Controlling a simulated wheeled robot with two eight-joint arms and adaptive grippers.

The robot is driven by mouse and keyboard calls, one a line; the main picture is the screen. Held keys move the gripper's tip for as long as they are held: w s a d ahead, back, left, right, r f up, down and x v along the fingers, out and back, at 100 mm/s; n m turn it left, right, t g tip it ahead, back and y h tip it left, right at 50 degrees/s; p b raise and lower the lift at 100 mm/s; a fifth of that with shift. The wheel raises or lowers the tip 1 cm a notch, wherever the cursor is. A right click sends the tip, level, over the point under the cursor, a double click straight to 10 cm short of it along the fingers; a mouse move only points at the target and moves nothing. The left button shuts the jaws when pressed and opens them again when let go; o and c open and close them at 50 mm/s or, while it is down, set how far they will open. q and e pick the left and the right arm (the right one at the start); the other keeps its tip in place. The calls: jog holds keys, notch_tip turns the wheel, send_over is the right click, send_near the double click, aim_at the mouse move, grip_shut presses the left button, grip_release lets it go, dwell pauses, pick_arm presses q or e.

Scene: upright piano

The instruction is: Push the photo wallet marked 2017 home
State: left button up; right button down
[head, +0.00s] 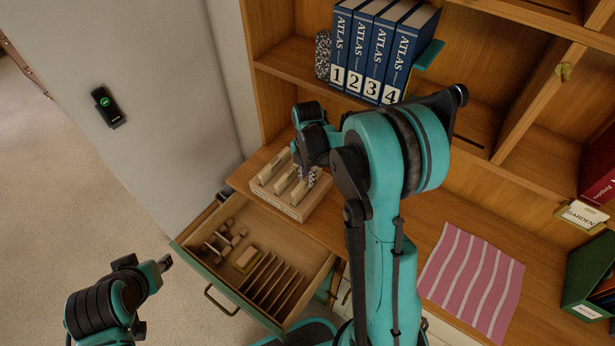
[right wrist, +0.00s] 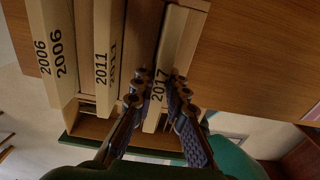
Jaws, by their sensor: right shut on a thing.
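The photo wallet marked 2017 (right wrist: 170,45) is cream and stands in a wooden rack (head: 284,206) on the piano's ledge. In the right wrist view it is the rightmost wallet and slants a little against the others. My right gripper (right wrist: 160,84) is shut on it, with fingers on both sides. In the head view my right gripper (head: 309,176) is over the rack's right part and partly hides this wallet. How deep the wallet sits is hard to tell. My left gripper (head: 164,263) is empty, left of the open drawer; its jaw opening is unclear.
Wallets marked 2006 (right wrist: 52,45) and 2011 (right wrist: 105,50) stand in the same rack. An open drawer (head: 325,275) with small items and dividers juts out below. Blue atlases (head: 366,50) stand on the shelf above. A striped pink cloth (head: 470,278) lies to the right.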

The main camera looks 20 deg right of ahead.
jog(key=shift+f+b, duration=0.45)
jog(key=shift+f, duration=0.15)
dwell(0.3)
jog(key=c, duration=1.5)
grip_release()
jog(key=shift+o, duration=0.2)
jog(key=shift+r, duration=0.1)
notch_tip(320, 180, up, 12)
